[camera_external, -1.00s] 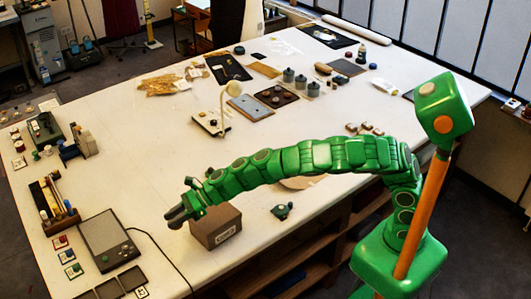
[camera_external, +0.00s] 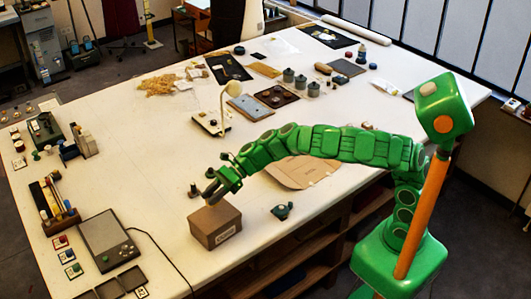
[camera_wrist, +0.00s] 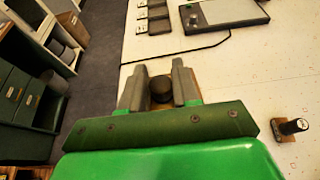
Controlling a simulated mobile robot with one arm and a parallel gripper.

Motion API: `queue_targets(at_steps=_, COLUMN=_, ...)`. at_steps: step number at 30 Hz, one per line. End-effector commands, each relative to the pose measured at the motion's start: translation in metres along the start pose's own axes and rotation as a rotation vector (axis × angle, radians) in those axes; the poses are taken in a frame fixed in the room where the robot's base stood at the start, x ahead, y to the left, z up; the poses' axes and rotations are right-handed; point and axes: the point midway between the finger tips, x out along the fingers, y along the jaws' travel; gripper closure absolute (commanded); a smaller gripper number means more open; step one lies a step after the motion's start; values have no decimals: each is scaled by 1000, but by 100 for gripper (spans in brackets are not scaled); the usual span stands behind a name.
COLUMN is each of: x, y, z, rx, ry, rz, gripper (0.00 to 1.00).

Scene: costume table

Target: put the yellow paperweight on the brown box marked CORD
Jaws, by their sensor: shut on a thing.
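The brown box marked CORD (camera_external: 216,226) stands near the table's front edge in the external view, its label facing the front. My gripper (camera_external: 209,199) is just above the box's top, toward its far left part. In the wrist view my gripper (camera_wrist: 159,88) is shut on a dark, round knob (camera_wrist: 162,90), which I take to be part of the paperweight. No clear yellow shows; the fingers hide its body. A brown surface shows around the knob, and I cannot tell whether the held thing touches the box.
A dark knobbed piece (camera_external: 193,190) stands just behind the gripper; it also shows in the wrist view (camera_wrist: 292,127). A small green-grey object (camera_external: 283,211) lies right of the box. A flat cardboard piece (camera_external: 300,172) lies behind. A grey tablet-like device (camera_external: 109,240) lies to the left.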

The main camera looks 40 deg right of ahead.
Motion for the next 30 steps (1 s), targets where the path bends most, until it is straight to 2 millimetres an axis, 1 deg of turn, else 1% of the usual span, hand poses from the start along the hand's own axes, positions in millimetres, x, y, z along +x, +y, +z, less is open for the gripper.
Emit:
queue_targets(at_steps=1, x=4, y=1, z=-7, rx=4, ry=1, rz=2, gripper=100)
queue_targets(at_steps=3, x=6, y=1, z=-14, rx=3, ry=0, rz=2, gripper=100)
queue_targets(at_steps=10, x=12, y=1, z=-26, rx=3, ry=-1, rz=2, gripper=100)
queue_targets(at_steps=18, x=22, y=1, z=-49, rx=0, ry=-3, rz=2, gripper=100)
queue_targets(at_steps=21, x=23, y=1, z=-52, rx=0, ry=-2, rz=2, gripper=100)
queue_targets(at_steps=30, x=23, y=0, z=-54, rx=0, ry=-1, rz=1, gripper=100)
